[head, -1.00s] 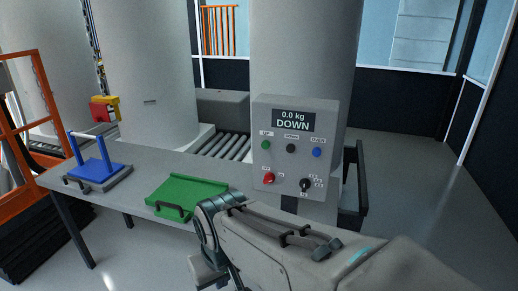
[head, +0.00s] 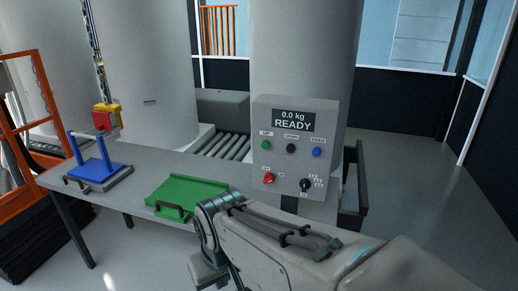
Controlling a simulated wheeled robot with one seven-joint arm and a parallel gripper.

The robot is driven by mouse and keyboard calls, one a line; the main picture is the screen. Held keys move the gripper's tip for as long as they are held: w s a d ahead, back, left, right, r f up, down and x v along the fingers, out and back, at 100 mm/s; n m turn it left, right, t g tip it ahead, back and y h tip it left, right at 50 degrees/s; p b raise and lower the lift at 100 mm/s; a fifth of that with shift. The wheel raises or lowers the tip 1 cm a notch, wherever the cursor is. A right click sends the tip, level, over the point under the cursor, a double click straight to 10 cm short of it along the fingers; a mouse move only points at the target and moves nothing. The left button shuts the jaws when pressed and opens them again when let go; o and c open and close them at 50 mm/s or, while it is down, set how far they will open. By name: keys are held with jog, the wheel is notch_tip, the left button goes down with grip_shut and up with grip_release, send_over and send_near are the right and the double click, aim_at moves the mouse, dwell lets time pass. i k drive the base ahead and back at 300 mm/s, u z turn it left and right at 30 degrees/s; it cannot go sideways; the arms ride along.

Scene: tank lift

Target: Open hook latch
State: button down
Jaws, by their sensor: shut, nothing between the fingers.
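A yellow and red hoist block (head: 106,116) hangs from a chain at the upper left, above the far end of the table and close to the blue stand. It is small in the head view, and I cannot make out the hook's latch or whether it is open. My gripper (head: 208,274) is only partly in view at the bottom centre, beyond my arm. It is shut and holds nothing I can see. Its fingertips are hard to make out. It is well to the right of the hoist block and apart from it.
A grey table (head: 150,160) carries a blue stand (head: 95,170) with an upright frame and a green tray (head: 185,197). A control box (head: 295,150) reads 0.0 kg READY. Orange railing (head: 28,110) stands at the left. Large grey tanks (head: 150,70) and a roller conveyor (head: 225,146) are behind.

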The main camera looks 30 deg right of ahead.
aim_at(101, 119)
jog(key=u, duration=0.8)
jog(key=i, duration=2.15)
jog(key=z, duration=0.7)
